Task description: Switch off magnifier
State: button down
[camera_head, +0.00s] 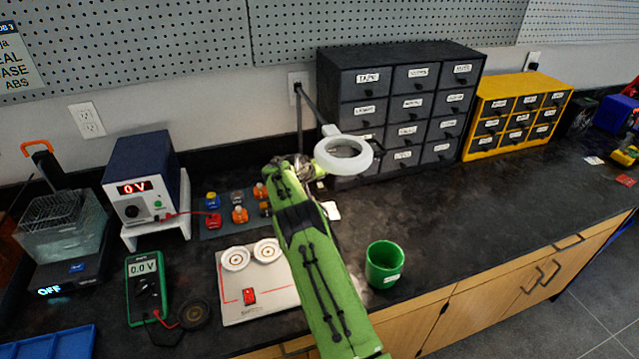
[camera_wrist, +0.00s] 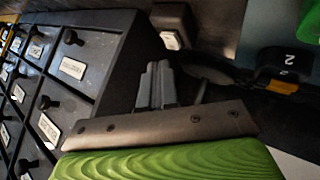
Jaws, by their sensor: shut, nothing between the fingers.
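The magnifier (camera_head: 343,153) is a white ring lens on a dark jointed arm, hanging in front of the dark drawer cabinet; whether its light is on is unclear. My green arm hides the lower part of its stand. In the wrist view a small dark block with a pale square face (camera_wrist: 171,40) lies just beyond my fingertips, beside the cabinet; I cannot tell for sure that it is the magnifier's switch. My gripper (camera_wrist: 157,72) is shut and empty, apart from that block as far as the view shows. In the head view its fingertips are hidden behind my arm.
The dark drawer cabinet (camera_head: 400,112) stands close to my gripper, also at left in the wrist view (camera_wrist: 62,70). A yellow drawer cabinet (camera_head: 515,115), a power supply (camera_head: 143,185), a white board (camera_head: 258,290) and a green cup (camera_head: 384,265) stand on the bench.

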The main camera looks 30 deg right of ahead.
aim_at(319, 187)
dwell(0.3)
jog(key=shift+f, duration=0.4)
jog(key=shift+f+b, duration=0.35)
jog(key=shift+b, duration=0.05)
dwell(0.3)
dwell(0.4)
jog(key=shift+r+p, duration=0.3)
jog(key=shift+r, duration=0.4)
jog(key=shift+s+r+p, duration=0.2)
jog(key=shift+r+p, duration=0.45)
jog(key=shift+r, duration=0.65)
jog(key=shift+s+r+p, duration=0.15)
jog(key=shift+r+p, duration=0.45)
jog(key=shift+r, duration=0.7)
jog(key=shift+a, duration=0.1)
jog(key=shift+f, duration=0.1)
